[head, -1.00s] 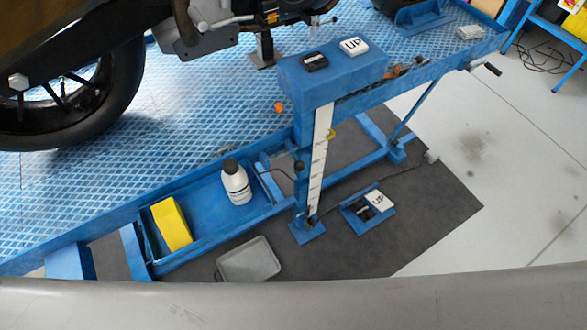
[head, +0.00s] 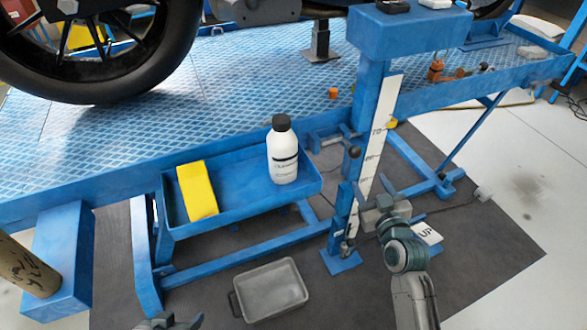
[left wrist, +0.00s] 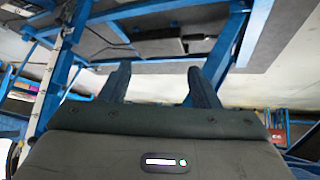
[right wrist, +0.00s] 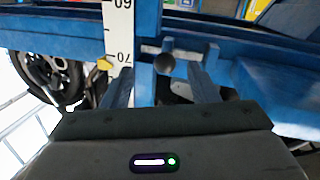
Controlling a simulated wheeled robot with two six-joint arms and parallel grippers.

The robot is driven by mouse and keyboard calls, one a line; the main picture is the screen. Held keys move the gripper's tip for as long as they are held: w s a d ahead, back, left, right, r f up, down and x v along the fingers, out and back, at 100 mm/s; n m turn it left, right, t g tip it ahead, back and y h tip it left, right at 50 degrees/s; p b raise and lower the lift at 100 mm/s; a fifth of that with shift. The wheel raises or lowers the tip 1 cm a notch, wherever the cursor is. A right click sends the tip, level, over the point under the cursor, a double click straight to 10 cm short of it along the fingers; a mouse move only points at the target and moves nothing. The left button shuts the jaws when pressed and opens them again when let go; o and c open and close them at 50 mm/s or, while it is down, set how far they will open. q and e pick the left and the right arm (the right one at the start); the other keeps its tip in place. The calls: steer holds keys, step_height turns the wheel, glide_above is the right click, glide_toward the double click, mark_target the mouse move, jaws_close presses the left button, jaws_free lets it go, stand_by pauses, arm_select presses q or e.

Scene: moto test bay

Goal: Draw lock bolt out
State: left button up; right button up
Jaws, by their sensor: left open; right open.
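The lock bolt shows as a dark ball knob (head: 353,151) on the side of the blue lift post (head: 369,95), beside the white scale strip (head: 376,135). In the right wrist view the knob (right wrist: 164,63) appears between the fingertips, beyond them; its shaft is mostly hidden behind it. My right gripper (head: 376,198) is open, below and right of the knob in the head view, apart from it. The right wrist view also shows this gripper (right wrist: 161,80) empty. My left gripper (head: 178,319) is low at the bottom edge; its open, empty jaws (left wrist: 159,76) show in the left wrist view.
A blue side tray (head: 240,200) holds a white bottle (head: 283,150) and a yellow block (head: 197,190), left of the post. A grey pan (head: 271,290) lies on the dark mat. The UP pedal (head: 428,235) is partly hidden by my right arm. A yellow pointer (head: 392,123) sits by the scale.

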mark_target(357, 157)
steer(key=shift+t, duration=0.3)
steer(key=w, duration=0.3)
steer(key=w+a+r, duration=0.1)
steer(key=w, duration=0.2)
steer(key=w+a+r, duration=0.1)
steer(key=w, duration=0.3)
steer(key=shift+a+r, duration=0.15)
steer(key=shift+a, duration=0.1)
arm_select(q)
steer(key=shift+s+r, duration=0.35)
steer(key=shift+r, duration=0.45)
